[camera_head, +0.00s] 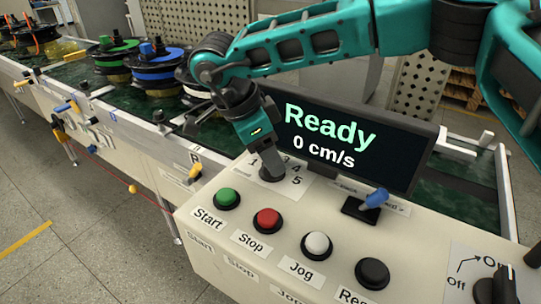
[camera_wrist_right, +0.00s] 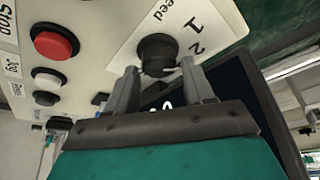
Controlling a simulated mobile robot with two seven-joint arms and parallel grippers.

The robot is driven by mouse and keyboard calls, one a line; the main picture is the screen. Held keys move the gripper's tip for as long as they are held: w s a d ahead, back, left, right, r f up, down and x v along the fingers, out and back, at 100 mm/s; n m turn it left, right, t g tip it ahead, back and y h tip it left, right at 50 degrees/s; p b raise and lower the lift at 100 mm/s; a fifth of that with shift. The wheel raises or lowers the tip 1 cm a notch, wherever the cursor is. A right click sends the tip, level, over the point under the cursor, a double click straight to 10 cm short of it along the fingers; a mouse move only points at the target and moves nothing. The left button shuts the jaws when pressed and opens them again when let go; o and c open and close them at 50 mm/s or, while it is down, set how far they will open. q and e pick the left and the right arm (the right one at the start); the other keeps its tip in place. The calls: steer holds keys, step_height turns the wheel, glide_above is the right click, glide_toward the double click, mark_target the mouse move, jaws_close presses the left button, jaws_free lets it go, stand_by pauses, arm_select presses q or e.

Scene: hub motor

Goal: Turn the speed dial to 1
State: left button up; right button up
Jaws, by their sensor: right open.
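The black round speed dial (camera_wrist_right: 157,50) sits on a white plate with the numbers 1 and 2 showing beside it in the right wrist view. In the head view the dial (camera_head: 271,175) is partly hidden by my right gripper, with 3, 4 and 5 printed to its right. My right gripper (camera_head: 266,168) points down at the dial. Its two fingers (camera_wrist_right: 160,75) are open, with the tips at either side of the dial's near edge. I cannot tell whether they touch it, nor which number the dial points to. My left gripper is not in view.
The panel has a green Start button (camera_head: 227,197), a red Stop button (camera_head: 267,218), a white Jog button (camera_head: 317,243) and a black button (camera_head: 372,271). A blue-tipped lever (camera_head: 374,198) stands nearby. The screen (camera_head: 345,140) reads "Ready, 0 cm/s". A conveyor with spools runs behind.

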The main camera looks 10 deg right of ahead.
steer(key=shift+d+f, duration=0.2)
steer(key=shift+f, duration=0.3)
steer(key=c, duration=0.8)
steer(key=shift+n, duration=0.3)
steer(key=n+t, duration=0.1)
steer(key=n, duration=0.2)
steer(key=shift+t+b, duration=0.3)
steer(key=shift+b, duration=0.1)
steer(key=shift+n+t+y+b, duration=0.6)
steer(key=shift+n, duration=1.5)
steer(key=shift+r, duration=0.1)
